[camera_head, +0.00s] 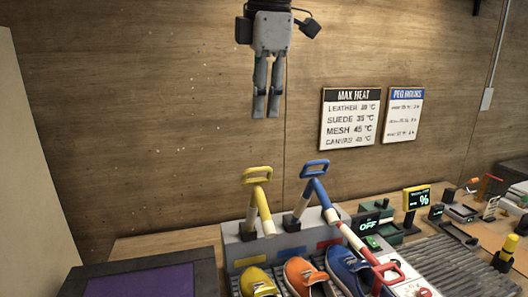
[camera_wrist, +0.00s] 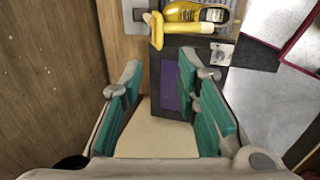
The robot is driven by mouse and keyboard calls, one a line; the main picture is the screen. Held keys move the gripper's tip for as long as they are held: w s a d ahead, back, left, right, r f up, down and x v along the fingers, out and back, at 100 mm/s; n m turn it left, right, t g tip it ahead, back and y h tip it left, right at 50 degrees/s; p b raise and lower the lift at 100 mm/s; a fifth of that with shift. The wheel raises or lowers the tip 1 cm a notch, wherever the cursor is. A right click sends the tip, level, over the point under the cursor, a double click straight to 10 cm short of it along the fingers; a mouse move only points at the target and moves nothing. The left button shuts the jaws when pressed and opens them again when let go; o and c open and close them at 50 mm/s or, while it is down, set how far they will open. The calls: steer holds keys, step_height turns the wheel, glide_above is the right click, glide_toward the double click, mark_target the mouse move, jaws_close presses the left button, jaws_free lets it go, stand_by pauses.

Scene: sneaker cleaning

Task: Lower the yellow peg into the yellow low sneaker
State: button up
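The yellow peg (camera_head: 257,175) has a loop handle and a yellow and white shaft. It stands tilted at the grey rack block, above its yellow label; its lower end is hard to make out. It also shows in the wrist view (camera_wrist: 157,32), beyond my fingertips. The yellow low sneaker (camera_head: 258,282) sits in front of the rack, at the left end of the shoe row, partly cut off by the frame edge. It also shows in the wrist view (camera_wrist: 182,12). My gripper (camera_head: 267,110) hangs high above the rack, pointing down, open and empty. Its teal-padded fingers (camera_wrist: 165,100) are apart.
An orange sneaker (camera_head: 302,277) and a blue sneaker (camera_head: 350,269) stand to the right. A blue-handled peg (camera_head: 314,168) stands in the rack (camera_head: 234,250); a red handle (camera_head: 388,271) lies near the blue shoe. A dark tray with purple mat (camera_head: 150,283) is left. Devices stand right.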

steer(key=p, duration=0.1)
glide_above(258, 191)
step_height(258, 191, down, 13)
steer(key=shift+f, duration=0.1)
jaws_close()
